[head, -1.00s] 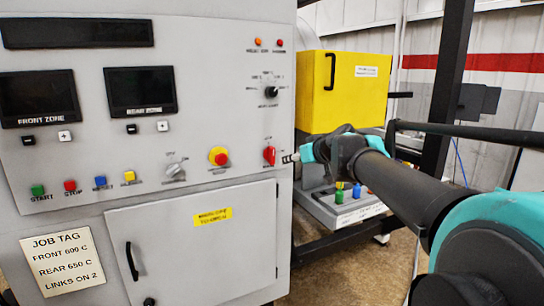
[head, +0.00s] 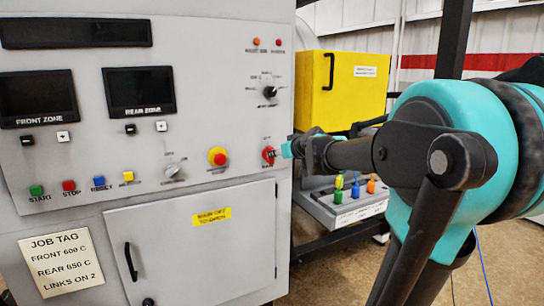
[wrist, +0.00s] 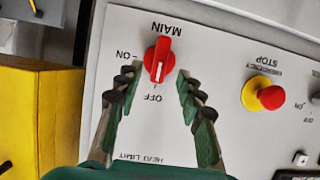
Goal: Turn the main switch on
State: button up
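The red main switch (wrist: 158,60) is a knob on the grey panel, between the MAIN and OFF labels in the wrist view, with ON to its left. Its white mark points toward OFF. In the head view the switch (head: 268,153) is at the panel's right edge. My gripper (wrist: 156,76) is open, with one fingertip on each side of the knob and a visible gap to it on both sides. Whether the tips reach the panel is unclear. In the head view my gripper (head: 289,149) is just right of the switch.
The red and yellow emergency stop (wrist: 268,95) sits on the same panel, close by the switch. A yellow box (head: 340,85) stands behind to the right, above a grey unit with coloured plugs (head: 338,205). A cabinet door (head: 195,245) is below the panel.

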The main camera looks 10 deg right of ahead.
jog(key=shift+x, duration=2.75)
jog(key=shift+c, duration=0.5)
grip_shut()
